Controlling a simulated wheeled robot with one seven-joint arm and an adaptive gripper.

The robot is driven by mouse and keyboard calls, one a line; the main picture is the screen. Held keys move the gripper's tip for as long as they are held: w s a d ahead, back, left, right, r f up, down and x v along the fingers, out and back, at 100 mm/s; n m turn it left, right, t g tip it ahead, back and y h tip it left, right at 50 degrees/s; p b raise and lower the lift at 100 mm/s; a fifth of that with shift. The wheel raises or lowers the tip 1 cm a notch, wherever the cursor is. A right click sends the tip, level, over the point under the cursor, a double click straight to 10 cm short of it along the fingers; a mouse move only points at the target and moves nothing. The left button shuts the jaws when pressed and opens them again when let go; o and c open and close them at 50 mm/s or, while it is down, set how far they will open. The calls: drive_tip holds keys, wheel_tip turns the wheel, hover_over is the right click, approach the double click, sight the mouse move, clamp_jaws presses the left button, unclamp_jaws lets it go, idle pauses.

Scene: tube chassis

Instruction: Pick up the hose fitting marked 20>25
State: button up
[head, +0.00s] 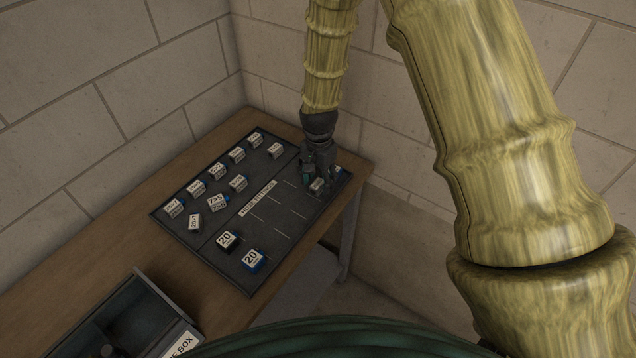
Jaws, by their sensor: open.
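My gripper (314,182) is open and points down at the far right end of the dark board (205,228). A small fitting with a pale label (318,185) sits between or just beside its fingers; I cannot tell which, and its marking is not readable. Another fitting with some blue (341,173) is partly hidden behind the gripper. Two fittings with large "20" labels stand at the board's near edge: a dark one (228,241) and a blue one (252,260). Their smaller print is not readable, so I cannot tell which fitting is marked 20>25.
Several other labelled fittings (172,208) stand on the board's left part, beside a "HOSE FITTINGS" strip (257,198). An open dark box (125,315) is at the lower left of the wooden bench (95,262). Block walls (100,90) close off the back.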

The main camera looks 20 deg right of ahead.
drive_tip(key=shift+f, duration=0.8)
drive_tip(key=c, duration=1.1)
drive_tip(key=shift+r, duration=0.1)
